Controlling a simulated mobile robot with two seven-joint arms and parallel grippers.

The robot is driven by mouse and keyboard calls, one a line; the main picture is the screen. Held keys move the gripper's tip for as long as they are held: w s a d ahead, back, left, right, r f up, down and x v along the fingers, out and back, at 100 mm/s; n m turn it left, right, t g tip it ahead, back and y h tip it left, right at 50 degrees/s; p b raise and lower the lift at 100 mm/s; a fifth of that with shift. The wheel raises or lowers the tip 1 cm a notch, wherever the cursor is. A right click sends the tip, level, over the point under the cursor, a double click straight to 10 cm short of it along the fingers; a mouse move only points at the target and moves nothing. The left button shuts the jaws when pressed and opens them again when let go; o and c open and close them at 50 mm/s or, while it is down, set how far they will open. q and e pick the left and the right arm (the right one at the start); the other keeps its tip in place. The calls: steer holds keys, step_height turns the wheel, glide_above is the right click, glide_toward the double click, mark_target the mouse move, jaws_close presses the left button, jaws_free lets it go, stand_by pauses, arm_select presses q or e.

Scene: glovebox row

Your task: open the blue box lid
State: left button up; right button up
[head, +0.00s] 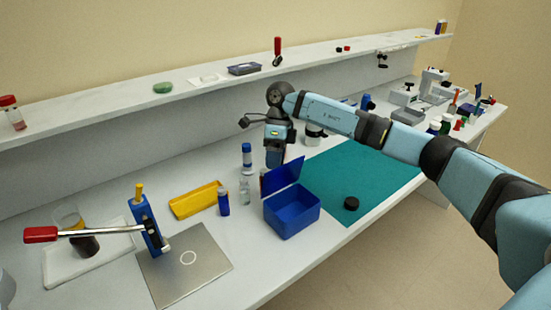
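My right arm reaches in from the right, and my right gripper (274,158) points down just behind the raised lid. Its fingertips are partly hidden, so I cannot tell whether they touch the lid or are open or shut. My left gripper is not in view.
Left of the box stand small bottles (223,202), a yellow tray (195,200) and a blue lever press (148,225) on a metal plate. A shelf (120,95) runs along the back.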

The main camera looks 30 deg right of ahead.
steer(key=shift+d, duration=0.1)
steer(key=v, duration=1.3)
steer(key=shift+r, duration=0.4)
steer(key=shift+w+d, duration=0.1)
